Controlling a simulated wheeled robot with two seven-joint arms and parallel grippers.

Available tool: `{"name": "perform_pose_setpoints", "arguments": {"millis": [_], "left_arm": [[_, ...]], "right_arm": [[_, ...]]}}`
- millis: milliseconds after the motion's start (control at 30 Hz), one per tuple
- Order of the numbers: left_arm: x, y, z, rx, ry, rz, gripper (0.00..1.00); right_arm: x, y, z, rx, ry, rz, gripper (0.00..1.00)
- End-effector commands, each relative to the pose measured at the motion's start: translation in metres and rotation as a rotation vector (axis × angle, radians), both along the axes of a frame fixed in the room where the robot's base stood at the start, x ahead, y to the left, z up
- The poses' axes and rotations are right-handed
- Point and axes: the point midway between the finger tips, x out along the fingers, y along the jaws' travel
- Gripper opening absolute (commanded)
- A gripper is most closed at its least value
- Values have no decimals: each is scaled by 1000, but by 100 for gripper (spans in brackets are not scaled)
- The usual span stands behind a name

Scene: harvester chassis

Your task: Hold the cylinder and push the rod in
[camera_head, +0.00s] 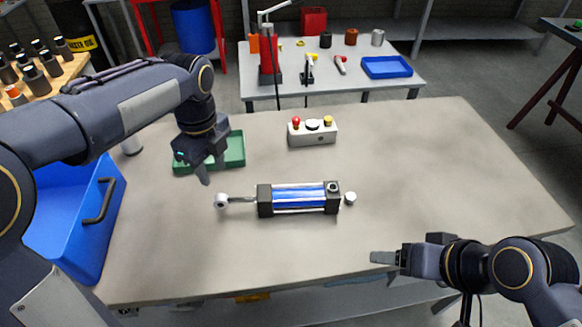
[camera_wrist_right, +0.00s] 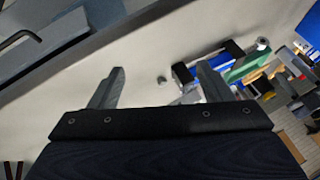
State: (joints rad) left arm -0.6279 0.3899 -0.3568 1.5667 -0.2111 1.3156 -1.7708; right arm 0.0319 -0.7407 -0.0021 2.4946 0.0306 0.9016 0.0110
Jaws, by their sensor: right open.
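The cylinder (camera_head: 300,197) lies on its side on the grey table, with a blue barrel and black end blocks. The rod (camera_head: 240,200) sticks out of its left end and ends in a pale round eye (camera_head: 221,201). My left gripper (camera_head: 197,174) hangs above the table, up and left of the rod eye and in front of the green tray, apart from the cylinder. Its jaw gap does not show clearly. My right gripper (camera_head: 380,257) is low over the table's front right, apart from the cylinder. Its fingers stand wide apart and empty in the right wrist view (camera_wrist_right: 160,70).
A green tray (camera_head: 236,152) and a button box (camera_head: 313,134) stand behind the cylinder. A blue bin (camera_head: 104,232) is at the table's left edge. The table's right side is clear.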

Motion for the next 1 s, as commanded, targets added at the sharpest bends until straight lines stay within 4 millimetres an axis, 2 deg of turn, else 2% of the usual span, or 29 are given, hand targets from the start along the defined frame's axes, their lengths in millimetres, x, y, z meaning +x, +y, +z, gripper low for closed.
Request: {"name": "perform_pose_setpoints", "arguments": {"millis": [133,233,467,633,800,1000], "left_arm": [[0,0,0,-1,0,2,36],[0,0,0,-2,0,3,36],[0,0,0,-2,0,4,36],[0,0,0,-2,0,4,36],[0,0,0,-2,0,4,36],[0,0,0,-2,0,4,36]], "right_arm": [[9,-1,5,-47,10,76,75],[24,-3,10,-125,23,206,75],[83,2,20,-356,54,664,75],[133,19,14,-498,70,1024,75],[176,43,-1,-598,78,1350,75],[205,66,-18,-655,83,1590,75]]}}
